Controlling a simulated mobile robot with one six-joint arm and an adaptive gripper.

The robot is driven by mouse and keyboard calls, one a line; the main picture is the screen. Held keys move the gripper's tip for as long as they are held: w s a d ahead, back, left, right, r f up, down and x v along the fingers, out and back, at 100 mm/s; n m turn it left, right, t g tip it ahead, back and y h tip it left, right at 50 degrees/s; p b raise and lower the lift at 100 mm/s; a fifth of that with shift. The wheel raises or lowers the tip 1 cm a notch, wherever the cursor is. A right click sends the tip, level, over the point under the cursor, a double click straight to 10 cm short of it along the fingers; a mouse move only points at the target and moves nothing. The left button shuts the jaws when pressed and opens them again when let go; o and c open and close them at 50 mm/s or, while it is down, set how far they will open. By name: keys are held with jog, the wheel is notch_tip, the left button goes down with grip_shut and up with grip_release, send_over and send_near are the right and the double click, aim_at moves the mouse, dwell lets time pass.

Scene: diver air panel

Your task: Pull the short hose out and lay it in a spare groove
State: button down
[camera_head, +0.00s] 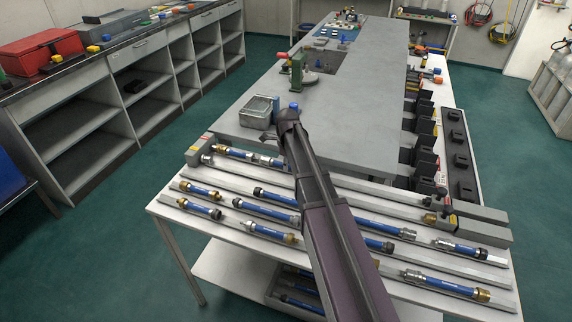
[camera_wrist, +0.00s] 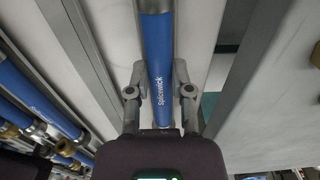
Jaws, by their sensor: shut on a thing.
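In the wrist view a blue hose (camera_wrist: 157,60) with white lettering runs lengthwise between the two fingers of my gripper (camera_wrist: 160,88). The fingers are shut on it, one on each side. A pale strip and grey rails lie beneath and beside the hose; I cannot tell whether it rests in a groove or is held clear. Short blue hoses with brass and dark ends, such as this one (camera_head: 200,190), lie in rows between pale rails (camera_head: 330,218) on the near table.
A grey end block (camera_head: 205,150) stands at the left of the back row, with a hose end (camera_head: 235,153) beside it. Another block (camera_head: 437,200) stands at the right. Behind is a grey bench (camera_head: 365,90) with a metal box (camera_head: 260,110). More hoses (camera_wrist: 50,105) lie left in the wrist view.

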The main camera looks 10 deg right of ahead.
jog(key=shift+r+p, duration=2.95)
jog(key=shift+r, duration=0.05)
jog(key=shift+a, duration=0.1)
